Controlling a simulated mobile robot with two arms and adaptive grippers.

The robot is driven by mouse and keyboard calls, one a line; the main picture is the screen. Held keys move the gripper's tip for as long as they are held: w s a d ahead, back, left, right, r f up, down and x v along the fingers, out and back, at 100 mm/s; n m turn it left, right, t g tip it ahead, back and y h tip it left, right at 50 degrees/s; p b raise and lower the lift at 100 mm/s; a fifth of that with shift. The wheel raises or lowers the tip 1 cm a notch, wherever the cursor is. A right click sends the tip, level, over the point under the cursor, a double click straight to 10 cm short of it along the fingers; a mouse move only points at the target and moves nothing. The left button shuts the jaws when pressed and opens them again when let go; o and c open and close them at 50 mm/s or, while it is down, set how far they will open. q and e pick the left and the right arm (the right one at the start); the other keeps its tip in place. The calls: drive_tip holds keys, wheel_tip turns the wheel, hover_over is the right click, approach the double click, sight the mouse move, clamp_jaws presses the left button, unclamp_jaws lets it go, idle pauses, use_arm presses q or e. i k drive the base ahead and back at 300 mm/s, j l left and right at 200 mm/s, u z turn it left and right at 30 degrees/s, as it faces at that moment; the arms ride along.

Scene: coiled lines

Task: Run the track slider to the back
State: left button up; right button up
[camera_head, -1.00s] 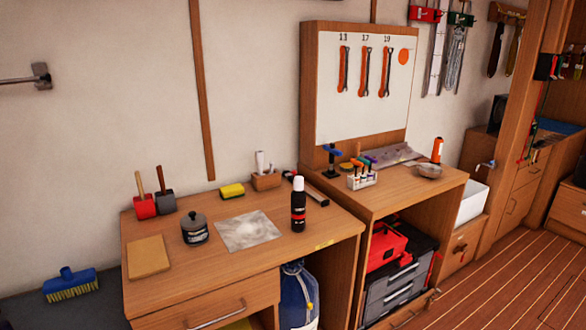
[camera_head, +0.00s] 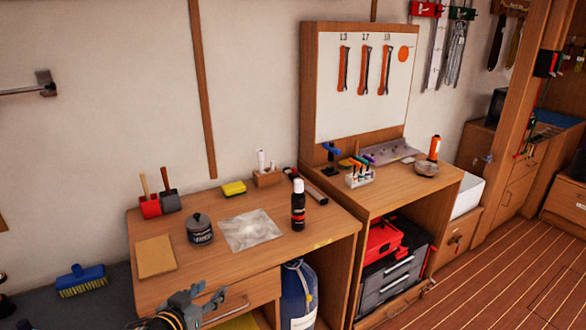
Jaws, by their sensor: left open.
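My left gripper (camera_head: 208,297) is at the bottom edge, in front of the drawer of the left workbench (camera_head: 335,240). It is open and nothing shows between its fingers. My right gripper is not in view. I cannot clearly make out a track slider. A dark bar (camera_head: 312,190) lies at the back right of the left bench. A blue-topped black stand (camera_head: 331,158) is upright on the right bench (camera_head: 400,190). I cannot tell whether either belongs to a track.
The left bench carries a dark tin (camera_head: 199,230), a tan board (camera_head: 156,256), a grey sheet (camera_head: 250,230), a black bottle (camera_head: 298,206) and a yellow sponge (camera_head: 233,188). A blue brush (camera_head: 81,281) lies at left. The plank floor (camera_head: 500,275) at right is clear.

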sight(294, 174)
drive_tip(key=i+l, duration=0.15)
drive_tip(key=i, duration=0.35)
drive_tip(key=i+l, duration=0.15)
drive_tip(key=i, duration=0.35)
drive_tip(key=i+l, duration=0.15)
drive_tip(key=i, duration=0.3)
drive_tip(key=i+l, duration=0.1)
drive_tip(key=i, duration=0.4)
